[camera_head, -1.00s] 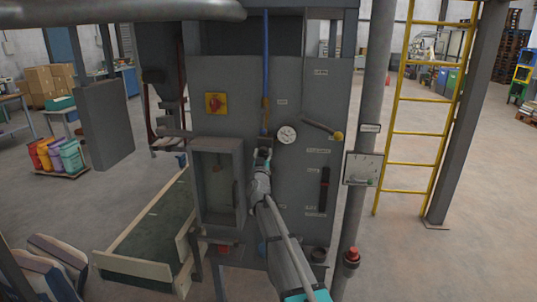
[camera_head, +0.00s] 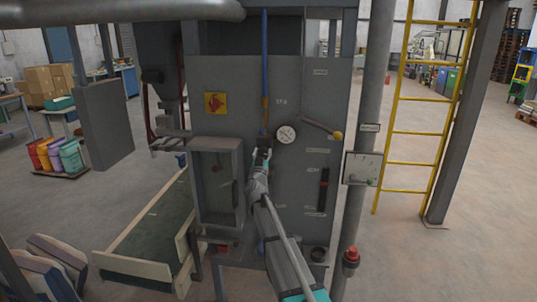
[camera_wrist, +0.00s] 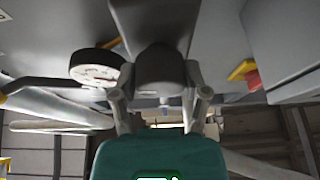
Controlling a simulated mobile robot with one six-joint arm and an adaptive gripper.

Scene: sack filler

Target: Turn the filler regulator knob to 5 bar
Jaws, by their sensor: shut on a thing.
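My gripper (camera_head: 262,153) is at the front of the grey filler panel (camera_head: 225,78), just below the blue vertical pipe (camera_head: 265,60). In the wrist view my gripper (camera_wrist: 162,100) is shut on a dark rounded knob (camera_wrist: 160,68), the regulator knob, with one finger on each side. In the head view the knob is mostly hidden behind my gripper. The white round pressure gauge (camera_head: 286,134) is just right of the gripper. It also shows in the wrist view (camera_wrist: 96,72), at a steep slant. Its reading is too small to tell.
A red and yellow switch (camera_head: 215,103) is up and left of the gripper. A yellow-tipped lever (camera_head: 337,135) sticks out right of the gauge. An open grey box (camera_head: 218,180) stands at the left, close to my arm. A grey post (camera_head: 372,100) stands right of the panel.

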